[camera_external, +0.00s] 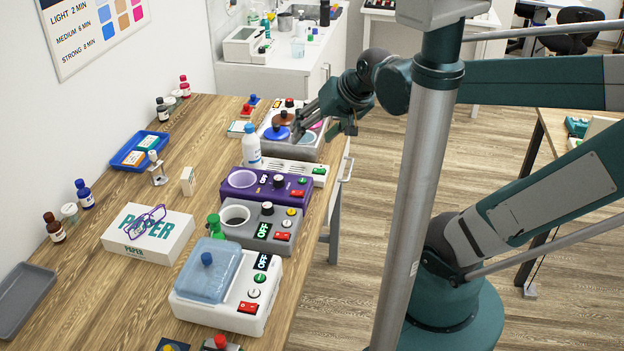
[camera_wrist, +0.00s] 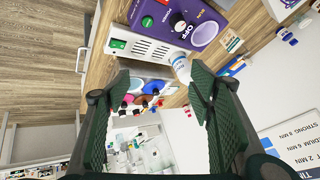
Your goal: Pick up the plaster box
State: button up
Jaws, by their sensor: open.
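A small pale upright box (camera_external: 188,181) stands on the wooden bench, left of the purple device; it may be the plaster box, but its print is too small to read. In the wrist view a small box with coloured print (camera_wrist: 230,40) lies beyond my right finger, beside the purple device; it looks like the same one. My gripper (camera_external: 300,122) is over the far end of the bench, above the device with coloured lids, well apart from the box. In the wrist view my gripper (camera_wrist: 148,85) has its fingers wide apart with nothing held between them.
A white bottle (camera_external: 251,146) stands by the purple device (camera_external: 239,192). A grey device (camera_external: 285,230) and a blue-lidded white device (camera_external: 240,310) line the right edge. A blue tray (camera_external: 128,158), a small stand (camera_external: 157,175) and a paper box (camera_external: 125,245) surround the pale box.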

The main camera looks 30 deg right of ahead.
jog(key=w+a+f+m+y+b, duration=0.2)
jog(key=w+a+f+m+y, duration=0.35)
jog(key=w+a+m, duration=0.55)
jog(key=m+y+b, duration=0.2)
jog(key=m+y, duration=0.2)
jog(key=m, duration=0.4)
send_near(186, 173)
jog(key=shift+w+a+f+m, duration=0.25)
jog(key=shift+w+a+m, duration=0.2)
jog(key=shift+m, duration=0.45)
jog(key=shift+a, duration=0.1)
jog(key=shift+x, duration=1.25)
jog(key=shift+b+x, duration=0.85)
jog(key=shift+x, duration=1.7)
